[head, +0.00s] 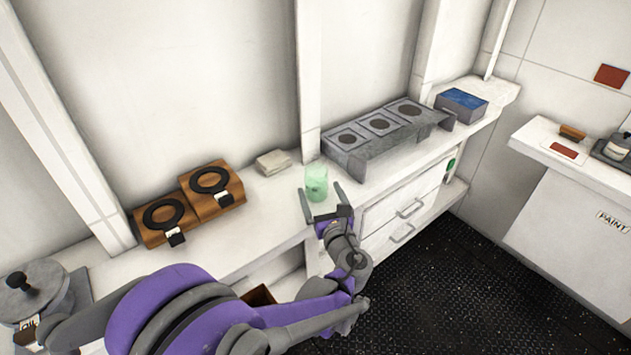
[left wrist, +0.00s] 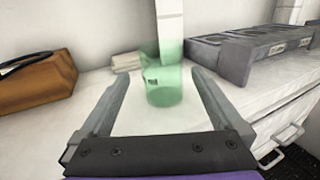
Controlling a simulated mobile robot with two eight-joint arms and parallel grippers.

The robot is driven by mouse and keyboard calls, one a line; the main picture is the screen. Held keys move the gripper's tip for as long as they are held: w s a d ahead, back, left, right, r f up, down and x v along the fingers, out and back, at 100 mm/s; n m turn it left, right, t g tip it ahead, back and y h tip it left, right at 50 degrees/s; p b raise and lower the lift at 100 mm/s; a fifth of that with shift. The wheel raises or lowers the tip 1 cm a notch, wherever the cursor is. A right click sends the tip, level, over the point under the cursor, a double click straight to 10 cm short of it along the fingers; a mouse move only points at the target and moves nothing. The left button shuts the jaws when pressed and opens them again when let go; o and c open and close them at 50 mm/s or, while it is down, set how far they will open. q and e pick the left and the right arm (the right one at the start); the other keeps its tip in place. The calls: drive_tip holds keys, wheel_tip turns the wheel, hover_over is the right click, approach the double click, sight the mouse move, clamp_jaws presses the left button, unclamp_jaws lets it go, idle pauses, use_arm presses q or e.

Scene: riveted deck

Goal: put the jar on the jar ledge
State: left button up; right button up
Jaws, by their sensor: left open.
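A translucent green jar (head: 316,183) stands upright on the white counter (head: 272,212). In the left wrist view the jar (left wrist: 163,80) is between and just beyond the fingertips. My left gripper (head: 321,194) is open, with one finger on each side of the jar's near side; I cannot tell whether either touches it. A grey ledge with several round dark holes (head: 385,136) stands on the counter to the right of the jar; it may be the jar ledge, but I read no label. My right gripper is not in view.
Two wooden blocks with black rings (head: 190,204) stand left of the jar. A small pale block (head: 273,162) lies behind it. A blue-topped box (head: 461,105) sits at the far right of the counter. Drawers (head: 403,210) are below. A separate bench (head: 565,150) stands at the right.

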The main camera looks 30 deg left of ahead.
sight(314, 175)
use_arm(q)
drive_tip(key=x, duration=0.3)
drive_tip(key=shift+w, duration=0.15)
drive_tip(key=x, duration=0.1)
drive_tip(key=p+x, duration=0.1)
drive_tip(key=x, duration=0.3)
drive_tip(key=shift+w+f, duration=0.15)
drive_tip(key=shift+f, duration=0.15)
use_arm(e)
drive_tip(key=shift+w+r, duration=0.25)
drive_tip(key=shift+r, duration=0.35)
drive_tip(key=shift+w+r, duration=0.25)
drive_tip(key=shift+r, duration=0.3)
use_arm(q)
drive_tip(key=shift+s, duration=0.25)
drive_tip(key=shift+c, duration=1.1)
drive_tip(key=shift+w, duration=0.1)
drive_tip(key=c, duration=1.2)
